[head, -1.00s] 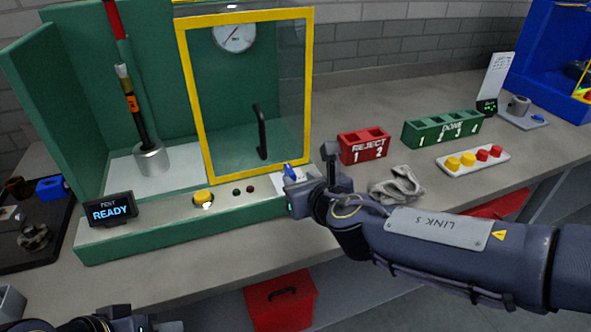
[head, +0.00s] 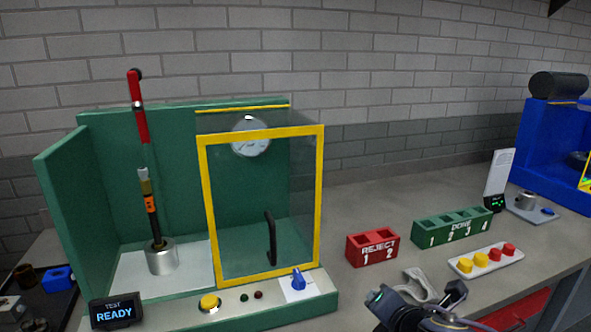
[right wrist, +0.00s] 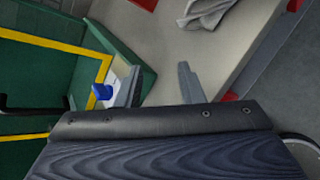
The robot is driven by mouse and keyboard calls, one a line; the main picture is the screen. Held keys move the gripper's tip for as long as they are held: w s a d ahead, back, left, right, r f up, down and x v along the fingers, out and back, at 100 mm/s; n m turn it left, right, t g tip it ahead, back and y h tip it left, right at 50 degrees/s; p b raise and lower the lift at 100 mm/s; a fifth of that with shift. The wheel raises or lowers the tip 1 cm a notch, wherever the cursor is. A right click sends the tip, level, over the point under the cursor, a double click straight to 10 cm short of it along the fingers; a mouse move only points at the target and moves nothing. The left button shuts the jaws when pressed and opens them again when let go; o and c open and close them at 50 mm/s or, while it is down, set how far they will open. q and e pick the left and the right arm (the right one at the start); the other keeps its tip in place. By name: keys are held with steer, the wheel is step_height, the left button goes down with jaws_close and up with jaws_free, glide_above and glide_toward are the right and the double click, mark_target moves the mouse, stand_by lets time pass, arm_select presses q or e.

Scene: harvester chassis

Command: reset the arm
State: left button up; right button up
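My right gripper (head: 415,298) is low in the head view, in front of the grey cloth (head: 420,284) and right of the green test stand (head: 62,200). In the right wrist view its two fingers (right wrist: 162,86) stand apart with nothing between them. The blue knob (head: 298,279) on the stand's front ledge is apart from the gripper in the head view; it also shows beside the left finger in the right wrist view (right wrist: 102,91). My left gripper is in neither current view.
A red REJECT rack (head: 372,247), a green DONE rack (head: 452,228) and a white tray of yellow and red caps (head: 486,260) stand on the bench to the right.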

steer(key=s+d+f+m+g+p, duration=0.1)
steer(key=s+d+m+g, duration=0.1)
steer(key=s+d+m, duration=0.35)
steer(key=s+d+f+m+g+p, duration=0.1)
steer(key=s+d+f+m+g, duration=0.15)
steer(key=s+m, duration=0.6)
steer(key=s+a+r+m+g+y+p, duration=0.1)
steer(key=s+a+m+y, duration=0.2)
steer(key=m, duration=1.1)
steer(key=s+a, duration=0.1)
steer(key=s, duration=0.2)
steer(key=shift+s+r+m, duration=0.2)
steer(key=shift+m, duration=0.2)
